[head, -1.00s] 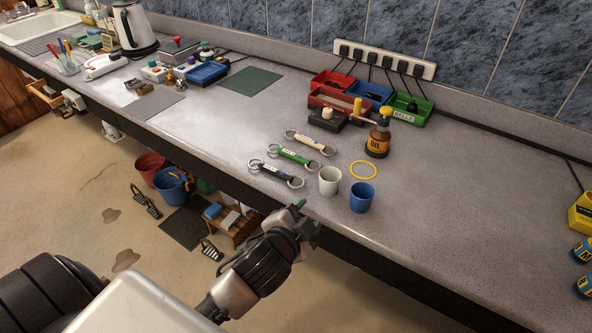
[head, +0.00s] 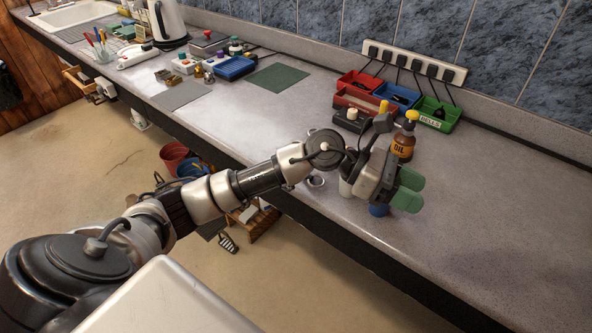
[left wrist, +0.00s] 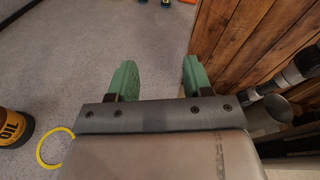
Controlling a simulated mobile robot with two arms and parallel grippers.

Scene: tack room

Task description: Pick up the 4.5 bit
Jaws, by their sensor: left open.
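My left gripper (head: 408,190) is open and empty, held above the counter near its front edge. The bits are almost wholly hidden behind my left arm in the head view. Only a metal ring (head: 316,180) of one shows below the arm. No size label can be read, so I cannot tell which is the 4.5 bit. My right gripper is not in view.
A yellow ring (left wrist: 55,148) lies on the counter. Red, blue and green (head: 437,113) trays stand at the back. The right counter is clear.

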